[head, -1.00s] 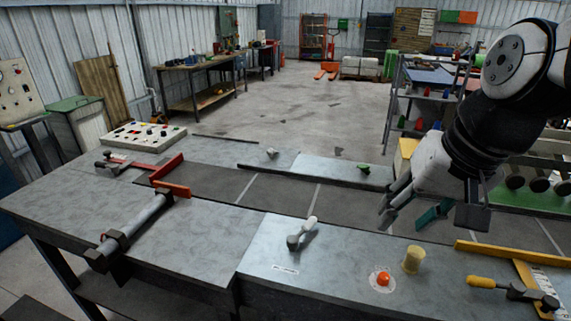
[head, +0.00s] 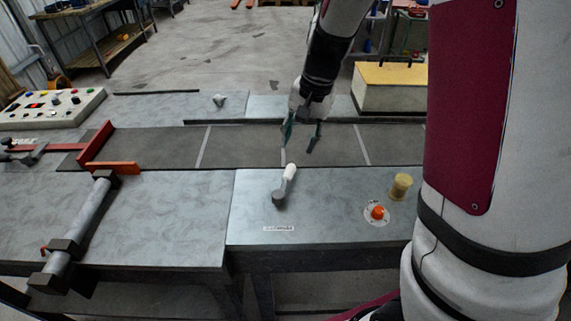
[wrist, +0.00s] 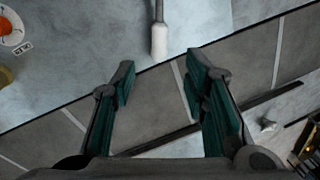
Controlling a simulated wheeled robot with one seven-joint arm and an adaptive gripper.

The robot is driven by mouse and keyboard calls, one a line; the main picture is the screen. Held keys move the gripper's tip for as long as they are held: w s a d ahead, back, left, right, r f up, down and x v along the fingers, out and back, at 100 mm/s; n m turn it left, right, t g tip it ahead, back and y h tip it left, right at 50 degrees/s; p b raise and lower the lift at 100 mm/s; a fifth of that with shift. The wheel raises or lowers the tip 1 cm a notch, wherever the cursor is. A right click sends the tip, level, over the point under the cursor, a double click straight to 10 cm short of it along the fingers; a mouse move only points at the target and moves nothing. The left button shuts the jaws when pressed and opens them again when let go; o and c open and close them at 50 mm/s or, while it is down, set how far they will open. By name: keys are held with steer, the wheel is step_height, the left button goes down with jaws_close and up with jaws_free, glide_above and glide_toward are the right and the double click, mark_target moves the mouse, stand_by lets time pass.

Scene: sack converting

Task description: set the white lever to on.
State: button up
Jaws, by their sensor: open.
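The white lever (head: 289,173) stands on the grey metal table top near its edge with the dark belt. It has a grey round pivot (head: 279,197) and a white grip that points away from me, tilted a little right. A small label (head: 278,228) lies in front of it; its text is too small to read. My gripper (head: 301,140) is open and empty over the belt, just beyond the lever's grip. In the wrist view the white grip (wrist: 159,40) shows ahead of the fingers (wrist: 163,75), roughly between their lines and apart from them.
An orange button (head: 377,212) and a yellowish cylinder (head: 401,186) stand right of the lever. A red bar (head: 96,144) and a grey roller (head: 80,222) are at the left. A grey knob (head: 219,100) sits beyond the belt (head: 245,147). The table around the lever is clear.

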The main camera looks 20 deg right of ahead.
mark_target(290, 171)
steer(key=f, duration=0.3)
steer(key=a+f, duration=0.1)
steer(key=f, duration=0.3)
steer(key=w+f, duration=0.1)
steer(key=f, duration=0.2)
steer(key=shift+w+a+f, duration=0.1)
steer(key=shift+a+f, duration=0.2)
steer(key=shift+f, duration=0.1)
jaws_close()
